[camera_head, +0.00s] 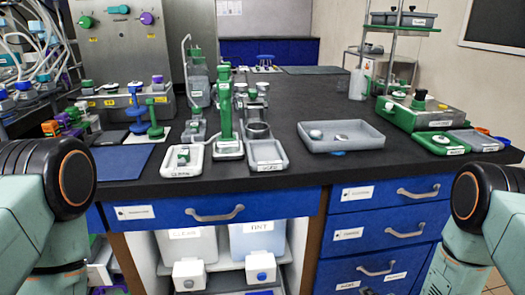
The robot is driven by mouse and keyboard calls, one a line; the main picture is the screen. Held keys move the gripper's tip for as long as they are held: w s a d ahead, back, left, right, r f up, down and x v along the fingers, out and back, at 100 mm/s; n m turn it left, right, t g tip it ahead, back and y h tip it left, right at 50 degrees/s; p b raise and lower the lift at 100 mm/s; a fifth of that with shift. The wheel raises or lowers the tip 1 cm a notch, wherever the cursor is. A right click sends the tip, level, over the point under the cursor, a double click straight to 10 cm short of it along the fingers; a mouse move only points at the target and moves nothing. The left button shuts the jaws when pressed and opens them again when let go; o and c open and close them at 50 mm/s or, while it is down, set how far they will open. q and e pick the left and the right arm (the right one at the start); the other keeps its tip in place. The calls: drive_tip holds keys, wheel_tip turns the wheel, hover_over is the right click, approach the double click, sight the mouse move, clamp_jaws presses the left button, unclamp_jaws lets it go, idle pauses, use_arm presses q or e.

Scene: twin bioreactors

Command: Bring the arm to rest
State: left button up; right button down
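My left arm shows at the left edge as a green link and a dark round joint, in front of the bench. My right arm shows the same way at the right edge. Both grippers are out of the picture, so I cannot see whether they hold anything. The arm parts in view are apart from each other, with the black bench (350,185) between and beyond them.
A grey tray (372,144) with small items lies on the bench. A green stand (226,112) and smaller trays stand left of it. A green-and-grey device (425,115) is at right. Blue drawers (385,233) face me. The blue mat (122,163) is clear.

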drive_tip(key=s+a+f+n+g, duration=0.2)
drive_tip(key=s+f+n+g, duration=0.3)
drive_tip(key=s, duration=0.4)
use_arm(q)
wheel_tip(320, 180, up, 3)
drive_tip(key=p, duration=0.3)
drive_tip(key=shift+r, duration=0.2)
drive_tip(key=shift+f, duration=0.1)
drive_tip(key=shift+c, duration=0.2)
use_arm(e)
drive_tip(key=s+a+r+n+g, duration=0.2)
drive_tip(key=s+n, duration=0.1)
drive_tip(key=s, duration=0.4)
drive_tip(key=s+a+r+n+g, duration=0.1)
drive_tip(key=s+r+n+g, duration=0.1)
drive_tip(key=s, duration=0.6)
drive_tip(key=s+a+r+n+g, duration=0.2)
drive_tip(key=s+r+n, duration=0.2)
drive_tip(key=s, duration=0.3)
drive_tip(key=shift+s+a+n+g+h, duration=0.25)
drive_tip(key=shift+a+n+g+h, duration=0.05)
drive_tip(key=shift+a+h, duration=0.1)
